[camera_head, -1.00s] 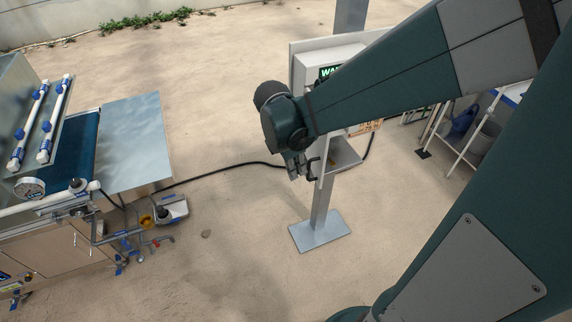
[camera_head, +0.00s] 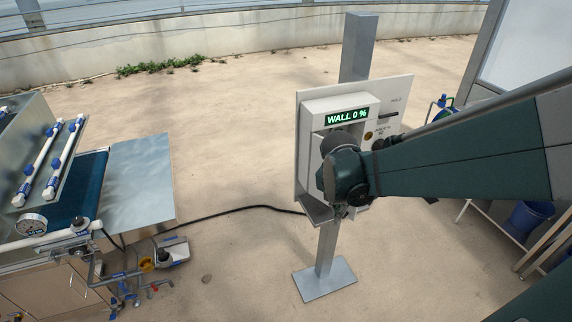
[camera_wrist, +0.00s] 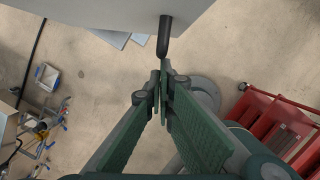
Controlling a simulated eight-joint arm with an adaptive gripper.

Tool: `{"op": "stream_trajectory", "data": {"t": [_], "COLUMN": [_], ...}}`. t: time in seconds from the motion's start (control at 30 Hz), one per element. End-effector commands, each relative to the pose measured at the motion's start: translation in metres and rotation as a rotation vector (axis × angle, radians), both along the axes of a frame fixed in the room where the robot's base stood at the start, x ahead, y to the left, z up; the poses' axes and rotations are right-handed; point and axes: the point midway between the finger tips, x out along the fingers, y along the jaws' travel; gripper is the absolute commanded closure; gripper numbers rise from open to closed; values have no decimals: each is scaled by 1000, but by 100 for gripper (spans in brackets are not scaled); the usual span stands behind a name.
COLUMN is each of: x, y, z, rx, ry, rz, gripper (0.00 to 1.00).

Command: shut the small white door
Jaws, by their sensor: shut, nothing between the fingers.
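A white box (camera_head: 308,115) with a green display reading "WALL 0 %" is mounted on a post. My wrist covers much of the box's front below the display, so I cannot tell how far the small white door there is open. In the wrist view a pale panel (camera_wrist: 115,14) fills the top, with a black rod-like handle (camera_wrist: 165,36) sticking out from it. I cannot tell whether this panel is the door or the housing. My gripper (camera_wrist: 163,78) is shut and empty, its tips just below the handle in that picture and apparently apart from it.
The grey post (camera_head: 326,250) stands on a flat base plate (camera_head: 325,280). A black cable (camera_head: 235,209) runs left to the seeder bench (camera_head: 140,180). A blue bucket (camera_head: 530,218) and a white-legged stand are at right. Red equipment (camera_wrist: 275,120) shows in the wrist view. Sandy ground between is open.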

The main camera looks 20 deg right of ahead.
Motion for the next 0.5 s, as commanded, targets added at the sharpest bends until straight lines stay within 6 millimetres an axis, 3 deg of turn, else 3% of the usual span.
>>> {"op": "stream_trajectory", "data": {"t": [0.5], "x": [21], "y": [-79], "z": [-2], "rx": [-1], "ry": [-1], "rz": [-6], "gripper": [100]}}
